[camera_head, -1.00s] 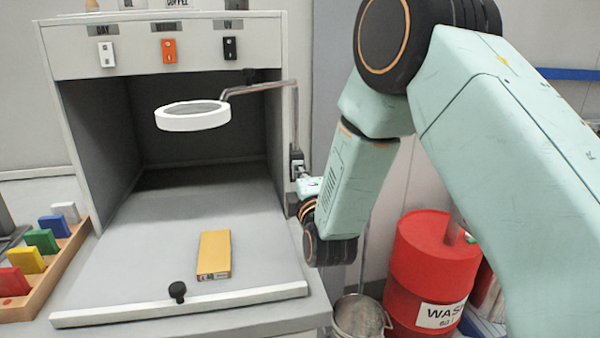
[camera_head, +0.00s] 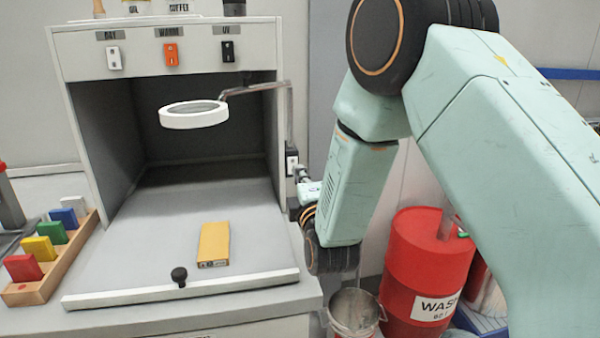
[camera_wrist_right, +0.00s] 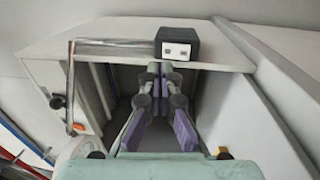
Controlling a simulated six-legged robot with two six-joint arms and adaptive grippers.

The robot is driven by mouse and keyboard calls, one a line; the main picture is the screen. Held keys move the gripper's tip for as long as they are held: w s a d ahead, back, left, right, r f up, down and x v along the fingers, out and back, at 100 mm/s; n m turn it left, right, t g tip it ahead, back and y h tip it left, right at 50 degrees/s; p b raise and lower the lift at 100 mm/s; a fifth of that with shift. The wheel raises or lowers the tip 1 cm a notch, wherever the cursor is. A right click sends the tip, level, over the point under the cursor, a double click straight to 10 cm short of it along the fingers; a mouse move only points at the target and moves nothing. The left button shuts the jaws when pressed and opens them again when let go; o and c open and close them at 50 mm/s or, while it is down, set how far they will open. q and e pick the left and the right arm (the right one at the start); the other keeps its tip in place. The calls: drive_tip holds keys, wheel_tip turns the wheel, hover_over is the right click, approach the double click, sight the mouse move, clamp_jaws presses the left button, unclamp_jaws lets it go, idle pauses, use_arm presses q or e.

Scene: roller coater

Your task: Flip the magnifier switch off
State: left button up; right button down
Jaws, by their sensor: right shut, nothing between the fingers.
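The magnifier is a white ring lens (camera_head: 194,114) on a metal arm, hanging in the mouth of the grey booth. A dark switch box with a pale face (camera_head: 292,162) sits at the booth's right edge, below the magnifier's post. In the right wrist view the dark box (camera_wrist_right: 177,44) has a white plate; its on or off position is too small to tell. My right gripper (camera_head: 301,174) is beside and just below this box in the head view. In the wrist view its purple-padded fingers (camera_wrist_right: 159,72) are shut and empty, close below the box; contact cannot be told.
DAY, WARM and UV switches line the booth's top panel (camera_head: 190,52). A yellow box (camera_head: 214,243) and a black knob (camera_head: 179,275) are at the booth's front. A wooden rack of coloured blocks (camera_head: 60,262) stands left. A red drum (camera_head: 425,265) and bucket (camera_head: 355,310) are at right.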

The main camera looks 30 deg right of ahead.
drive_tip(key=s+a+r, duration=0.1)
drive_tip(key=s+a, duration=0.1)
drive_tip(key=s, duration=0.6)
drive_tip(key=shift+a+r, duration=0.2)
drive_tip(key=shift+w+d+f, duration=0.1)
drive_tip(key=shift+d, duration=0.05)
